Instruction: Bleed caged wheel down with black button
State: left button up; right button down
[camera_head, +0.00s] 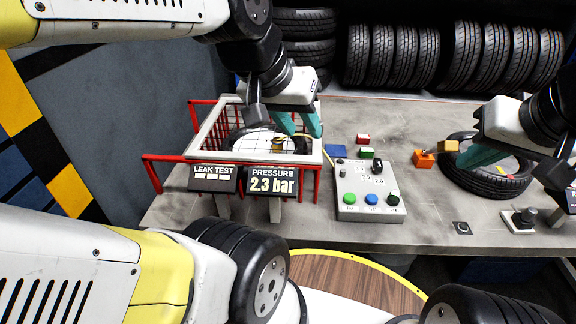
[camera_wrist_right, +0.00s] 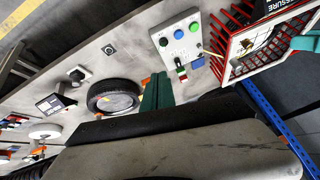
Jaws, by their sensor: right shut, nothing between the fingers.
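The caged wheel (camera_head: 238,137) lies inside a cage (camera_head: 205,135) with a pale frame and red bars. The pressure display (camera_head: 272,181) reads 2.3 bar. The grey control box (camera_head: 350,182) has green, blue and black buttons along its near edge; the black button (camera_head: 394,200) is at the right end. In the right wrist view the black button (camera_wrist_right: 163,42) is uncovered. My left gripper (camera_head: 301,132) is at the cage's right side, its teal fingers apart. My right gripper (camera_head: 464,160) is shut and empty, over the left part of a loose tyre, right of the control box.
The loose tyre (camera_head: 493,183) lies flat on the bench. An orange block (camera_head: 424,160) with a brass piece (camera_head: 448,146) stands beside it. Small red (camera_head: 363,139) and green blocks sit behind the control box. A dark knob (camera_head: 525,217) is near the front right edge.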

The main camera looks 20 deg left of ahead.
aim_at(394, 200)
jog(key=k+j+z, duration=0.7)
